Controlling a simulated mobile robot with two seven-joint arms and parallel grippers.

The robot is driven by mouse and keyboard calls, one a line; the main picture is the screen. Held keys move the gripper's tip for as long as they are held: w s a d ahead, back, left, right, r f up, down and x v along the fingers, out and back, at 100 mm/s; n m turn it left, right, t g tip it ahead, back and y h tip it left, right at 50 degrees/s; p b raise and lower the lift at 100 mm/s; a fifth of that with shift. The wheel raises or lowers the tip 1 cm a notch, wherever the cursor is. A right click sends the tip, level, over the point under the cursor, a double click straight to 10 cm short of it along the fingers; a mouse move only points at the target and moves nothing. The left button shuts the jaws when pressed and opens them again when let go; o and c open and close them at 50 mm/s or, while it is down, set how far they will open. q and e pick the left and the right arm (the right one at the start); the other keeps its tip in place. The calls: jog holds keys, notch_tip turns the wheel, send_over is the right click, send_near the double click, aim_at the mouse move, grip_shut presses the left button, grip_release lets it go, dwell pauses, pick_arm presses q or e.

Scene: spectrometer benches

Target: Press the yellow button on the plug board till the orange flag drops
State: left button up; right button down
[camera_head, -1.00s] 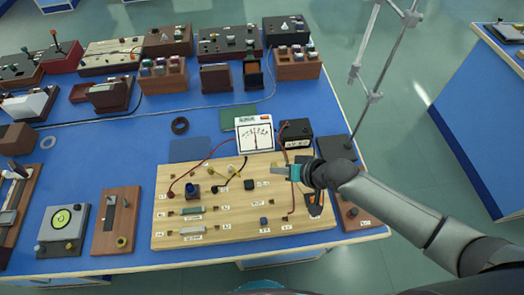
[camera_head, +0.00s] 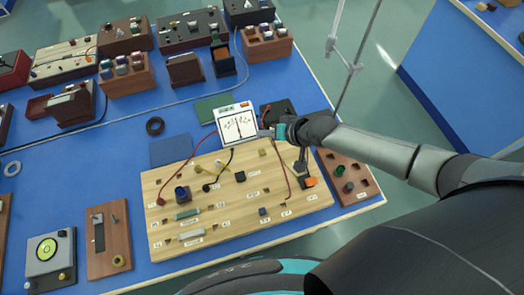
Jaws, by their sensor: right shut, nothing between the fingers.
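The pale wooden plug board (camera_head: 235,232) lies on the blue bench with wires, plugs and small parts on it. The orange flag (camera_head: 310,182) shows at its right side, beside a dark upright fixture (camera_head: 301,166). Small yellowish pieces (camera_head: 262,153) stand near the board's back edge; I cannot tell which one is the yellow button. My right gripper (camera_head: 264,133) is shut and empty. It appears over the board's back edge, in front of the black box and right of the meter, hiding part of that area. My left gripper is not in view.
A white needle meter (camera_head: 237,125) and a black box (camera_head: 278,112) stand behind the board. A metal rod stand (camera_head: 344,62) rises at the right. Red wires arch over the board.

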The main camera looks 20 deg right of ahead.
jog(key=b, duration=0.6)
send_over(258, 150)
jog(key=s+d, duration=0.2)
notch_tip(258, 150, down, 7)
jog(key=shift+a+r, duration=0.15)
jog(key=shift+r, duration=0.05)
jog(key=shift+f+b, duration=0.7)
jog(key=shift+f, duration=0.05)
dwell(0.6)
jog(key=shift+f+b, duration=0.3)
jog(key=shift+f, duration=0.1)
jog(key=shift+f+b, duration=0.4)
jog(key=shift+f, duration=0.1)
dwell(0.5)
jog(key=shift+r, duration=0.1)
jog(key=shift+r+p, duration=0.8)
jog(key=shift+p, duration=0.1)
